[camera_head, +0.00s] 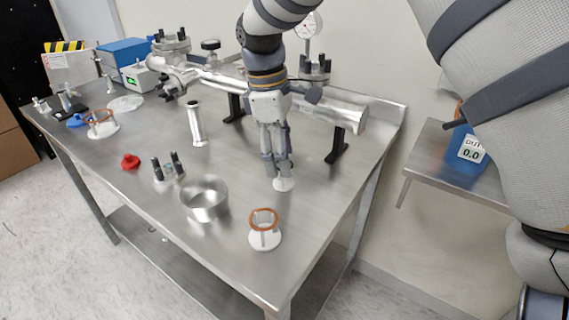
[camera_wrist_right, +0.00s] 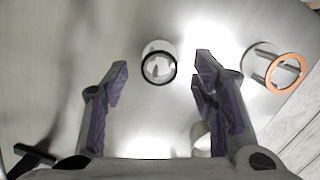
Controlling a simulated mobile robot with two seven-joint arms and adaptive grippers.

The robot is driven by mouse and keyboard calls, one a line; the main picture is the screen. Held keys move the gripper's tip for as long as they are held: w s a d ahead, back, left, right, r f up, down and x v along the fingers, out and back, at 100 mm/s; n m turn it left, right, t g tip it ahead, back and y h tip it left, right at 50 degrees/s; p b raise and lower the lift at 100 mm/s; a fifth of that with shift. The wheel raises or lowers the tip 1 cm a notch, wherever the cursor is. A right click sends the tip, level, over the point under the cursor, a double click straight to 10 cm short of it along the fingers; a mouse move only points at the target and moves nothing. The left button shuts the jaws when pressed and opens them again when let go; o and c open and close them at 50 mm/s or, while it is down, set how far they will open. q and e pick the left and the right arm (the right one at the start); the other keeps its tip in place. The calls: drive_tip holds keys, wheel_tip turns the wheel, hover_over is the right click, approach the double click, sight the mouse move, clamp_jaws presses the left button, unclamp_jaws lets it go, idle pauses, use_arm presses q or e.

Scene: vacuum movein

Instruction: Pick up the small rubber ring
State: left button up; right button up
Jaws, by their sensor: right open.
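A small black rubber ring (camera_wrist_right: 144,70) sits on a round white stand in the right wrist view. It lies between the tips of my right gripper (camera_wrist_right: 161,68) in that picture, apart from both fingers. In the head view my right gripper (camera_head: 279,168) points down over the table, open and empty. The stand's white base (camera_head: 284,185) shows just below its fingertips there, while the ring itself is hidden or too small to make out. My left gripper is not in view.
A larger orange ring (camera_head: 264,212) rests on a white stand near the table's front corner. A metal bowl (camera_head: 204,199) stands left of it. A steel vacuum tube (camera_head: 330,112) on black supports runs behind my gripper. Bare tabletop (camera_head: 325,185) lies to the right.

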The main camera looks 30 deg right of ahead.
drive_tip(key=shift+f, duration=0.3)
idle(0.5)
drive_tip(key=c, duration=0.8)
